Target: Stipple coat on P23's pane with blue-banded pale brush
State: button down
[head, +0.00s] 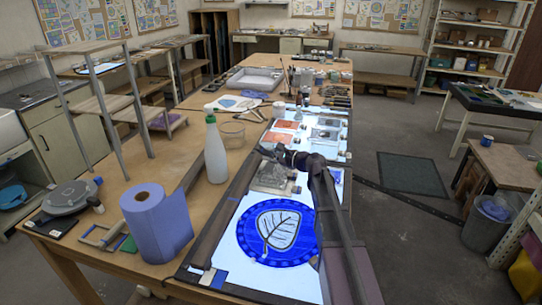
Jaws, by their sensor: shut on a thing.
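A round pane with a bright blue border and a pale leaf with dark veins (279,229) lies on the lit white panel (228,256) at the front of the table. No label P23 can be read on it. My arm reaches up from the lower right, past the pane's right side. My gripper (268,152) is beyond the pane, low over the table near the grey textured sheet. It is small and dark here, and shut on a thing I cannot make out. I cannot tell a blue-banded pale brush in this view.
A white bottle (215,152) and a blue paper roll (157,222) stand left of the panel. A clear bowl (232,134) is behind the bottle. A grey textured sheet (272,178) lies beyond the pane. Orange and grey samples (283,125), jars and upright tools crowd farther back.

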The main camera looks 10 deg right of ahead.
jog(key=shift+f+b, duration=0.35)
jog(key=shift+f, duration=0.2)
jog(key=shift+f+b, duration=0.25)
jog(key=shift+b, duration=0.05)
dwell(1.5)
jog(key=shift+r+p, duration=1.1)
jog(key=shift+p, duration=0.05)
jog(key=shift+r+p, duration=2)
